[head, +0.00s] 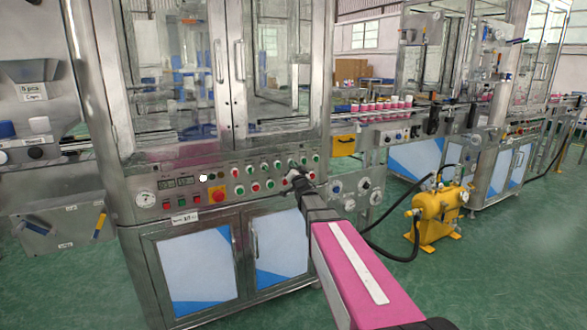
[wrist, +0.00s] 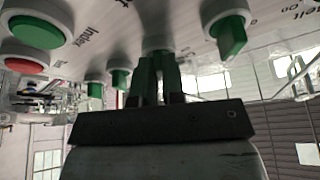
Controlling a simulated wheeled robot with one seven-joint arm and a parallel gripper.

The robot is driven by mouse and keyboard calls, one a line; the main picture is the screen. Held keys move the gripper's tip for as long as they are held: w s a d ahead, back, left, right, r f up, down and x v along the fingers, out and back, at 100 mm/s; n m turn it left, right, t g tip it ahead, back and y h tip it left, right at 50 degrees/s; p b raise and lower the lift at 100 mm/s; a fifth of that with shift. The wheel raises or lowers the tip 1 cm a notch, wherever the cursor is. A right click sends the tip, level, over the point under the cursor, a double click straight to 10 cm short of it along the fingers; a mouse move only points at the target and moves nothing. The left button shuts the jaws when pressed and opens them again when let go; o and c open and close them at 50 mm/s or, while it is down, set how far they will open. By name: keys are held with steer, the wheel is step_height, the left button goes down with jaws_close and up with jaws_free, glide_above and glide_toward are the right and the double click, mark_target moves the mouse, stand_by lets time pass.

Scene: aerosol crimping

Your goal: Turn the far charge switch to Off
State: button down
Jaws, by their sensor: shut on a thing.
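My gripper (head: 296,178) is at the right part of the control panel (head: 215,197) in the head view and hides what it holds there. In the wrist view my gripper (wrist: 158,75) points at the panel, its fingers shut on a switch with a white collar (wrist: 156,43). The knob is mostly hidden between the fingers, so its angle cannot be told. Its label is not readable, so I cannot confirm that it is the far charge switch. Another green switch knob (wrist: 231,38) stands free to the right in the wrist view.
In the wrist view, smaller green switches (wrist: 120,78) and a large green button (wrist: 37,29) are left of the fingers. Glass cabinet doors (head: 232,75) rise above the panel. A yellow tank (head: 437,215) with black hoses stands on the floor at right.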

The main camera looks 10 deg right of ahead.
steer(key=n+g+y, duration=0.1)
steer(key=n+y, duration=0.1)
steer(key=n, duration=0.3)
steer(key=n+y, duration=0.3)
steer(key=n, duration=0.2)
steer(key=n+g+y, duration=0.1)
steer(key=n+y, duration=0.2)
steer(key=n, duration=0.3)
steer(key=shift+w+d+g, duration=0.1)
steer(key=shift+d+g, duration=0.2)
steer(key=shift+d, duration=0.05)
steer(key=shift+n, duration=0.4)
steer(key=c, duration=1.2)
jaws_free()
steer(key=v, duration=1.1)
steer(key=shift+w, duration=0.1)
